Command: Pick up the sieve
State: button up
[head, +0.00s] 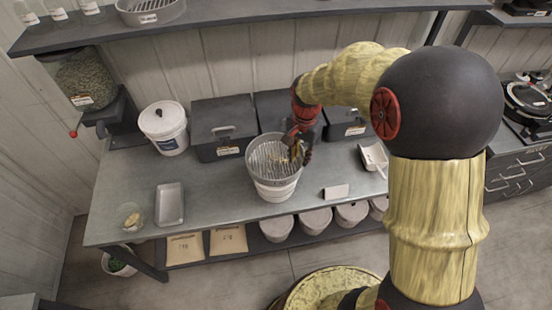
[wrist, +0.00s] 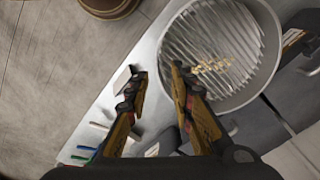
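The sieve (head: 265,152), a round grey pan with a slatted bottom, sits on top of a white bucket (head: 275,189) on the bench. A few yellowish bits lie on its slats. It fills the upper right of the wrist view (wrist: 225,88). My gripper (head: 299,152) is at the right side of the sieve in the head view. In the wrist view my gripper (wrist: 159,75) is open, with one finger outside the sieve and the other overlapping its near rim. Nothing shows between the fingertips but the rim's edge and bench. I cannot tell whether a finger touches it.
Dark lidded boxes (head: 221,116) stand behind the sieve. A white lidded bucket (head: 164,129) and a metal tray (head: 170,204) are at left. A small white card (head: 336,192) and a white scoop (head: 373,157) are at right. Another round pan (head: 148,14) is on the upper shelf.

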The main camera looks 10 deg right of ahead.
jog(key=shift+f, duration=3.55)
jog(key=shift+c, duration=0.2)
grip_shut()
